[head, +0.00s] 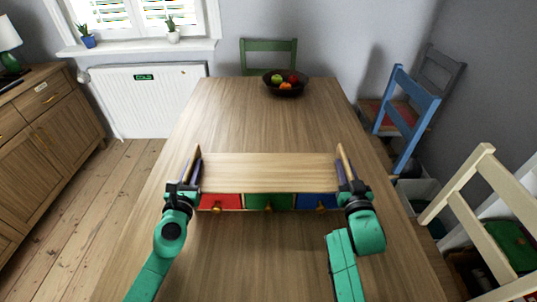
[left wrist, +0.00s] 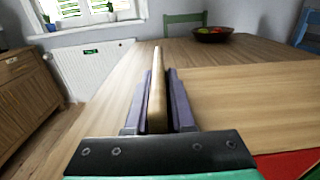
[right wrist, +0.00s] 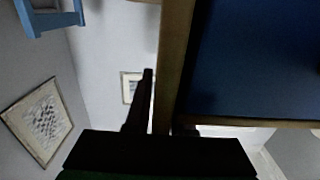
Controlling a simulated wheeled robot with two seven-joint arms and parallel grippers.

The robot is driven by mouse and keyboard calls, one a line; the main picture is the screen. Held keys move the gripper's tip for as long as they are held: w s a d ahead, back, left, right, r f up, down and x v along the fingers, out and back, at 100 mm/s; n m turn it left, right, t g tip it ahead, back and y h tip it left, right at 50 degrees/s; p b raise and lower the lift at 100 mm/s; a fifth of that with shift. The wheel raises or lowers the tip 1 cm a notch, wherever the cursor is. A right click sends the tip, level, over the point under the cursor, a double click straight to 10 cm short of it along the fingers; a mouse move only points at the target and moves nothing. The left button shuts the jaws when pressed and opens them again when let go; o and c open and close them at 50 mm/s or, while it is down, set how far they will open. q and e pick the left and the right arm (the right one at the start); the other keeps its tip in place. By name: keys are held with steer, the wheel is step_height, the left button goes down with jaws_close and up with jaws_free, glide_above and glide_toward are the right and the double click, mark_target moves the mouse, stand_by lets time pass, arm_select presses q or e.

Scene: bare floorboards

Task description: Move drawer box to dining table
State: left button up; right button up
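The drawer box (head: 268,172) is light wood with a red drawer (head: 221,203), a green drawer (head: 269,202) and a blue drawer (head: 316,202), each with a knob. It is upright and level over the near half of the dining table (head: 262,112); whether its underside touches the tabletop is hidden. My left gripper (head: 190,176) is shut on its left side panel, which shows between the fingers in the left wrist view (left wrist: 157,95). My right gripper (head: 346,180) is shut on its right side panel (right wrist: 172,60); one finger is mostly hidden behind the box.
A dark fruit bowl (head: 285,83) stands at the table's far end, with clear tabletop before it. A green chair (head: 268,52) is behind the table; blue (head: 411,115) and cream (head: 475,195) chairs are on the right. A wooden sideboard (head: 40,140) is on the left.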

arm_select(q)
steer(key=shift+o, duration=0.9)
steer(key=shift+s+r, duration=0.1)
steer(key=shift+r, duration=0.1)
arm_select(e)
steer(key=shift+o, duration=0.9)
steer(key=shift+s+r, duration=0.1)
steer(key=shift+r, duration=0.1)
arm_select(q)
steer(key=shift+s+f, duration=0.1)
steer(key=shift+s, duration=0.1)
arm_select(e)
steer(key=shift+f, duration=0.1)
arm_select(q)
steer(key=s, duration=1.1)
steer(key=shift+s, duration=0.25)
arm_select(e)
steer(key=s, duration=1.2)
arm_select(q)
steer(key=shift+s, duration=0.1)
